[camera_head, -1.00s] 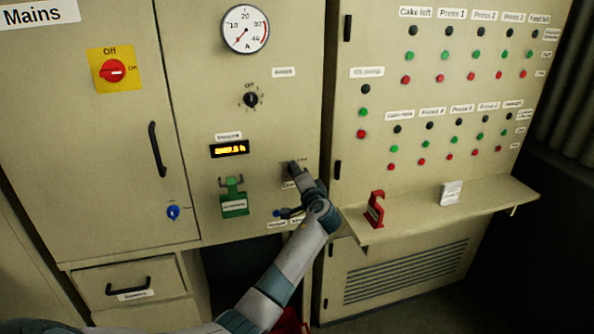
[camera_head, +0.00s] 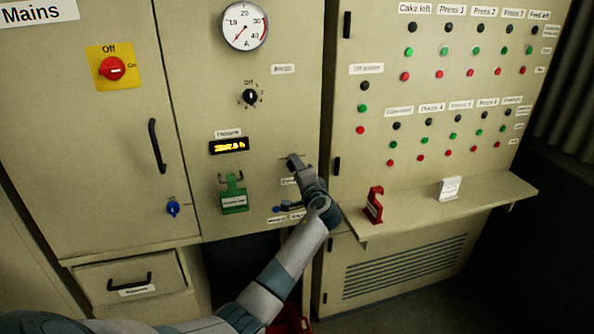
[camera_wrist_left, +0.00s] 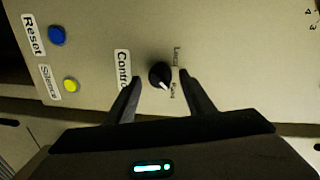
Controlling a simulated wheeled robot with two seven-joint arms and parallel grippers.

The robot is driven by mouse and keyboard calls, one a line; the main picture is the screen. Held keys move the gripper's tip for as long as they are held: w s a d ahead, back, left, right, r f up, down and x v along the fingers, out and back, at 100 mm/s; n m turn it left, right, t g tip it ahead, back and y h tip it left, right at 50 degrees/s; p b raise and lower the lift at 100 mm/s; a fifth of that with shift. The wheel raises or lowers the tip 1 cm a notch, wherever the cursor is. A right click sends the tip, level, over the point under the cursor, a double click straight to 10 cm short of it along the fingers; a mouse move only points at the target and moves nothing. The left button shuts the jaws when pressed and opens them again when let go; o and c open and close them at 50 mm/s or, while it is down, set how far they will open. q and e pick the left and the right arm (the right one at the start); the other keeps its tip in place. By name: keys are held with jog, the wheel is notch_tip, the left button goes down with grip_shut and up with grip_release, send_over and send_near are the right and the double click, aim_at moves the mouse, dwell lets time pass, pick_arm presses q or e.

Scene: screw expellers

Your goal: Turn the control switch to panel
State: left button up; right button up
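The control switch (camera_wrist_left: 159,75) is a small round black knob with a white pointer, seen in the left wrist view. Its pointer aims to the lower right of that picture. A "Control" label (camera_wrist_left: 123,70) sits left of it, and small, blurred position words are on its right. My left gripper (camera_wrist_left: 158,76) is open, with one finger on each side of the knob; contact cannot be told. In the head view my left gripper (camera_head: 294,161) is at the cabinet front and covers the switch. My right gripper is not in view.
A blue button (camera_wrist_left: 57,35) and a yellow button (camera_wrist_left: 71,86) are beside the switch in the wrist view. A green hook-like holder (camera_head: 234,195) hangs left of my gripper. A shelf (camera_head: 420,222) juts out at right, carrying a red holder (camera_head: 374,206) and a white card (camera_head: 449,188).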

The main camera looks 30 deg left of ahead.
pick_arm(q)
jog(key=shift+s+d, duration=0.1)
jog(key=b+v, duration=0.5)
jog(key=v, duration=1.2)
dwell(0.4)
